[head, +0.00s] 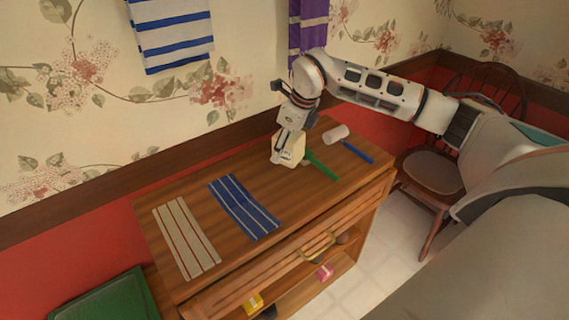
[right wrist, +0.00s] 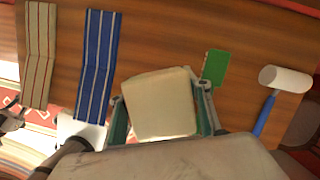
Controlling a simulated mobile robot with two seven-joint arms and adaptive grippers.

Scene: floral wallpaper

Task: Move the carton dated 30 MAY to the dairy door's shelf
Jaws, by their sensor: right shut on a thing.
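My right gripper (head: 288,139) is shut on a cream carton (head: 289,152) over the back of the wooden cabinet top. In the head view dark print shows on the carton's side, too small to read, so I cannot tell its date. The right wrist view shows the carton (right wrist: 160,104) from above, between the two fingers of the gripper (right wrist: 162,112). I cannot tell whether its base touches the wood. The dairy door and its shelf are not in view. My left gripper does not show in the head view.
On the cabinet top (head: 185,190) lie a beige striped cloth (head: 186,237), a blue striped cloth (head: 244,206), a green item (head: 321,166) and a white-headed roller (head: 336,133). Yellow (head: 254,304) and pink (head: 324,271) items sit below. A wooden chair (head: 435,172) stands right.

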